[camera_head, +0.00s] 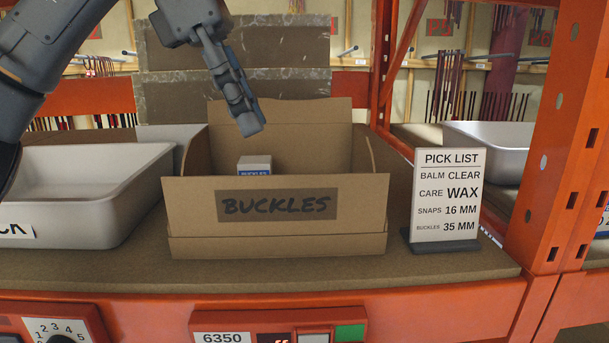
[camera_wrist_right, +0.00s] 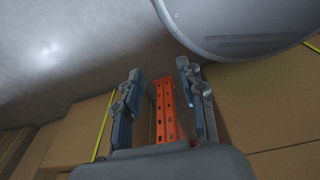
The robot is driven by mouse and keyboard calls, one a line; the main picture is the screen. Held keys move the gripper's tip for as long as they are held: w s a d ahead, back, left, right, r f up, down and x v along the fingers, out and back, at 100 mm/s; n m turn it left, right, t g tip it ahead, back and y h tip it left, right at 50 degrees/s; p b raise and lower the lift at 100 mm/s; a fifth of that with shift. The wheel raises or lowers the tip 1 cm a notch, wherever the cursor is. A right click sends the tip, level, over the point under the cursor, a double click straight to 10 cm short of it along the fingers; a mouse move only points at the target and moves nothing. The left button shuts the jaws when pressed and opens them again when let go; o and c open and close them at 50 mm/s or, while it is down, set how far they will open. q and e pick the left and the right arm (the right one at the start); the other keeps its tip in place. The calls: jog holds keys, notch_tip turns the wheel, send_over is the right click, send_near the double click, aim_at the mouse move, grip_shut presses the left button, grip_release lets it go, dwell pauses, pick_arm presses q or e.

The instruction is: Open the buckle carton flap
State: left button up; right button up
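The buckle carton (camera_head: 277,246) is brown cardboard with a BUCKLES label and stands on the shelf in the head view. Its top is open: the back flap (camera_head: 300,109) stands up behind and the side panels rise at left and right. The labelled front panel (camera_head: 350,189) overhangs the strip below it. A small white and blue buckle box (camera_head: 254,164) stands inside, partly hidden by the front panel. My left gripper (camera_head: 250,124) points down above the carton's opening, seen side-on, so its finger gap is unclear. My right gripper (camera_wrist_right: 160,74) is open and empty, away from the carton.
A white tray (camera_head: 99,162) stands left of the carton and a pick list sign (camera_head: 447,195) right of it. An orange rack post (camera_head: 562,140) rises at the right. Another pale tray (camera_head: 500,139) lies behind the sign. A control panel (camera_head: 280,327) runs along the shelf front.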

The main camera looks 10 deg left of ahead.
pick_arm(q)
jog(key=shift+s+f, duration=0.2)
jog(key=shift+s, duration=0.1)
jog(key=b+x, duration=0.2)
jog(key=x, duration=0.1)
send_over(304, 234)
jog(key=a, duration=0.3)
jog(key=f, duration=0.7)
jog(key=shift+s+d+f, duration=0.1)
jog(key=shift+s+d, duration=0.1)
jog(key=shift+d+f, duration=0.15)
jog(key=shift+f, duration=0.2)
jog(key=shift+d+f, duration=0.2)
jog(key=shift+f, duration=0.25)
grip_shut()
pick_arm(e)
jog(key=s+f, duration=0.2)
jog(key=s, duration=0.1)
jog(key=shift+s+d+g, duration=0.1)
jog(key=shift+d+g, duration=0.05)
jog(key=shift+g, duration=0.15)
pick_arm(q)
jog(key=shift+w, duration=0.1)
